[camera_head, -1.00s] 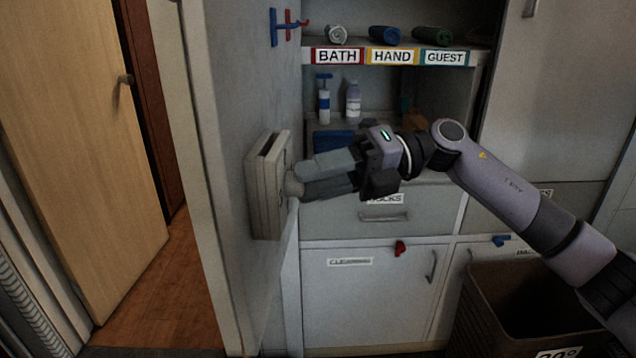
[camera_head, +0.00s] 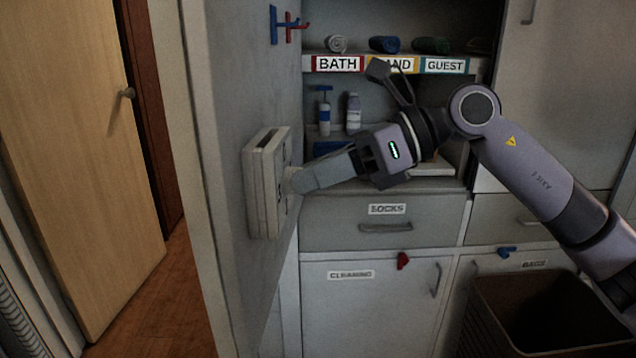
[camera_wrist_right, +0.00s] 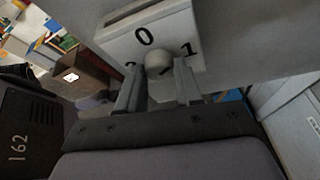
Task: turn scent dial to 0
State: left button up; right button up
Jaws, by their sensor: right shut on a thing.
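The scent dispenser (camera_head: 264,185) is a pale box fixed to the side wall left of the cabinet. Its round grey dial (camera_wrist_right: 158,62) sits on the front face, with a large 0 above it, a 1 to its right and a partly hidden digit to its left. My right gripper (camera_head: 298,180) reaches in from the right and is shut on the dial. In the right wrist view my right gripper (camera_wrist_right: 160,75) has one finger on each side of the dial. The fingers hide the dial's lower part, and I cannot tell where its pointer is. My left gripper is not in view.
A shelf with rolled towels stands behind my right arm, with bottles (camera_head: 324,112) below. A drawer labelled SOCKS or LOCKS (camera_head: 386,209) and a CLEANING door (camera_head: 351,275) are beneath. A brown bin (camera_head: 540,310) stands lower right. A wooden door (camera_head: 75,150) is at left.

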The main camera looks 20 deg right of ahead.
pick_arm(q)
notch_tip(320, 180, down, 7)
jog(key=b, duration=0.6)
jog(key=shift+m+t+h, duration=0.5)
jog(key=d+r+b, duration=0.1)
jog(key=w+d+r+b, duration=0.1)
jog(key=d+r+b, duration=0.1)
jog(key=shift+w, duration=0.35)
pick_arm(e)
jog(key=n+t, duration=0.1)
jog(key=n, duration=0.1)
jog(key=n+t+h, duration=0.1)
jog(key=n+t, duration=0.1)
jog(key=n, duration=0.1)
jog(key=s+n+t+h, duration=0.1)
jog(key=n+t, duration=0.1)
jog(key=shift+a+f+n, duration=0.2)
jog(key=shift+n, duration=0.2)
jog(key=o, duration=1)
jog(key=shift+o, duration=0.2)
jog(key=shift+r, duration=0.1)
